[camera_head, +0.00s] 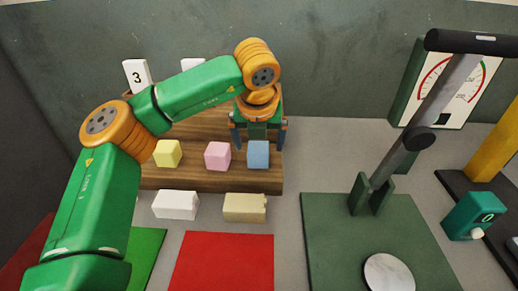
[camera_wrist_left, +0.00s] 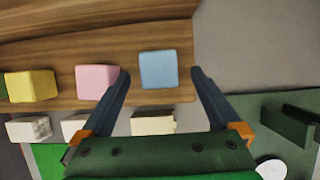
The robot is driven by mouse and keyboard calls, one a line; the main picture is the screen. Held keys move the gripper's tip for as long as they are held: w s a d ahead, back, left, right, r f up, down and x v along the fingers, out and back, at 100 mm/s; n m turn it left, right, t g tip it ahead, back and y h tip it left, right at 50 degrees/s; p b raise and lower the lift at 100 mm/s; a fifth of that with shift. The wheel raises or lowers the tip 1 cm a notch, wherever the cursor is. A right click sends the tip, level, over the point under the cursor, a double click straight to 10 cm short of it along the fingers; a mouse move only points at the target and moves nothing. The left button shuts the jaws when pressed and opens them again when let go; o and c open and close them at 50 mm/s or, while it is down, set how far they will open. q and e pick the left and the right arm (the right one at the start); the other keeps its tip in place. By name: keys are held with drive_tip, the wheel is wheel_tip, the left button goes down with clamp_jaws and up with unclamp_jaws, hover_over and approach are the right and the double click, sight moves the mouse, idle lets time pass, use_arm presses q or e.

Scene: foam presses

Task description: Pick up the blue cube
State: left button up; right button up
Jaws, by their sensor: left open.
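The blue cube (camera_head: 258,154) stands at the right end of the wooden board, and it also shows in the left wrist view (camera_wrist_left: 158,69). My left gripper (camera_head: 258,143) is open and points down, with its fingers spread on either side of the cube in the picture. In the left wrist view the cube appears between the two fingertips (camera_wrist_left: 160,76), with a gap on each side. I cannot tell how far the fingertips are above it. My right gripper is not in view.
A pink cube (camera_head: 217,156) and a yellow cube (camera_head: 167,153) stand left on the wooden board (camera_head: 190,182). White (camera_head: 176,205) and cream (camera_head: 244,207) blocks lie in front. A red mat (camera_head: 222,262) is nearer. A green press (camera_head: 372,225) stands right.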

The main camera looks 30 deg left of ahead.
sight(258, 147)
use_arm(q)
drive_tip(key=x, duration=0.3)
drive_tip(key=shift+w+a+f, duration=0.2)
drive_tip(key=shift+w+a, duration=0.05)
drive_tip(key=shift+w, duration=0.05)
drive_tip(key=shift+s+d+r, duration=0.1)
drive_tip(key=shift+s, duration=0.05)
drive_tip(key=c, duration=1.4)
